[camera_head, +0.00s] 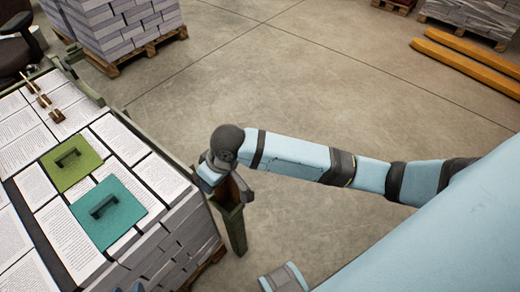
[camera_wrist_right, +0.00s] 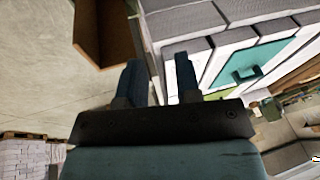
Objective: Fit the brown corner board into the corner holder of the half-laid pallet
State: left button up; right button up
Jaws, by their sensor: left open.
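The half-laid pallet (camera_head: 160,262) carries grey paper stacks at the left of the head view. The olive corner holder (camera_head: 236,232) stands upright at its near right corner. The brown corner board (camera_head: 240,188) shows at the top of this post, partly behind my right wrist; how deep it sits is hidden. In the right wrist view the board (camera_wrist_right: 106,32) shows ahead and left of the fingers. My right gripper (camera_wrist_right: 160,78) is by this corner, fingers apart, nothing visible held.
A green handled plate (camera_head: 88,165) and a teal one (camera_head: 122,218) lie on the paper. Wooden tools (camera_head: 42,98) lie at the far edge. Another loaded pallet (camera_head: 118,25) stands behind. Yellow beams (camera_head: 470,62) lie at right. The middle floor is clear.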

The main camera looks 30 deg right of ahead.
jog(key=s+a+f+m+t+y, duration=0.1)
jog(key=s+a+f+t+y, duration=0.1)
jog(key=s+f+t+y, duration=0.25)
pick_arm(q)
jog(key=shift+r, duration=0.1)
pick_arm(e)
jog(key=s+d+t+h, duration=0.4)
jog(key=s+d+t, duration=0.1)
jog(key=s+d, duration=0.4)
jog(key=shift+d+f+m, duration=0.3)
jog(key=shift+f+m, duration=0.1)
jog(key=shift+f, duration=0.05)
pick_arm(q)
jog(key=shift+r, duration=0.1)
pick_arm(e)
jog(key=shift+s+r+h, duration=0.1)
jog(key=shift+h, duration=0.15)
pick_arm(q)
notch_tip(320, 180, up, 16)
jog(key=s+a+p, duration=0.1)
jog(key=p, duration=2.2)
jog(key=shift+s+a+r+y+p, duration=0.15)
jog(key=shift+a+y+p, duration=0.15)
jog(key=shift+a+p, duration=0.1)
pick_arm(e)
notch_tip(320, 180, up, 16)
jog(key=s+d, duration=0.1)
jog(key=shift+s+d+h, duration=0.2)
jog(key=shift+d+h, duration=0.1)
jog(key=shift+d, duration=0.05)
